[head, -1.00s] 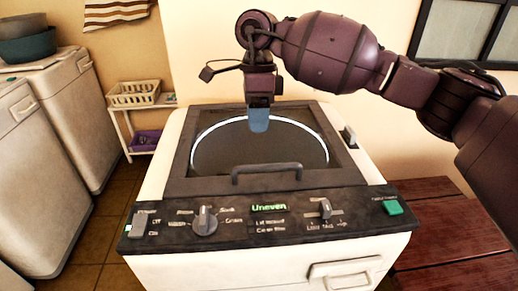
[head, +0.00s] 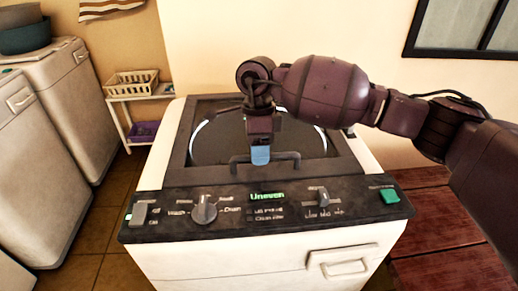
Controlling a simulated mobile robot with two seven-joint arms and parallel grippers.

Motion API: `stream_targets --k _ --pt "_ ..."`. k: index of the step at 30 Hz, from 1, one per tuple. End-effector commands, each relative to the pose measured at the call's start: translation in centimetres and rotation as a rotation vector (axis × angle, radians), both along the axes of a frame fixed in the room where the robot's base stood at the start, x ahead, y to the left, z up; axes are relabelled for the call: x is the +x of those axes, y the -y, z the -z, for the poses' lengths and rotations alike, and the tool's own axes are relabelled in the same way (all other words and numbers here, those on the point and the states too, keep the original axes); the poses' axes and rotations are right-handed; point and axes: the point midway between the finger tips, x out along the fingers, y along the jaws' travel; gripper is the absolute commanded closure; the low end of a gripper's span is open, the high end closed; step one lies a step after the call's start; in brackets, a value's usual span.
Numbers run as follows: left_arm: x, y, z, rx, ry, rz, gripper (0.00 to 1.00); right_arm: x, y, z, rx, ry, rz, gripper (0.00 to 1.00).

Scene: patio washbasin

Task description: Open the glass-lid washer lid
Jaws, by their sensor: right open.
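The washer (head: 250,255) stands in the middle of the head view, its top facing up at me. Its glass lid (head: 213,147) is down, a dark frame around a round window with a pale ring. A dark bar handle (head: 240,168) runs along the lid's front edge. My right gripper (head: 260,156) hangs over the front of the lid with its blue fingertips pointing down at the handle's middle. It is open and hides part of the handle and glass. I cannot tell whether the fingers touch the handle. My left gripper is not in view.
The control panel (head: 235,225) with knobs and a green button (head: 389,196) lies in front of the lid. White machines (head: 40,150) stand at the left, with a shelf holding a basket (head: 132,83) behind. A red-brown wooden bench (head: 440,230) is at the right.

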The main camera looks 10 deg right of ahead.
Motion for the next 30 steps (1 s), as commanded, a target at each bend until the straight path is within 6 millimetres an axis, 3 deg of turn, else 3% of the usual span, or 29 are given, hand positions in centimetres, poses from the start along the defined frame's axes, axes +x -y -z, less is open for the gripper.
stream_targets --k 8,16,25,30 --pt "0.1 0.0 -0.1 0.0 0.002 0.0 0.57 0.0 0.0 0.1 0.0 0.0 -0.001 0.59" --pt "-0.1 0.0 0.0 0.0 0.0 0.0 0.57 0.0 0.0 0.1 0.0 0.0 0.0 1.0" --pt "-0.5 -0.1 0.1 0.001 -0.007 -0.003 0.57 0.0 0.0 -0.2 0.001 0.001 0.0 1.0" --pt "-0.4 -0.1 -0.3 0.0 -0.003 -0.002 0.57 0.4 0.0 -1.9 0.001 0.005 0.0 1.0"
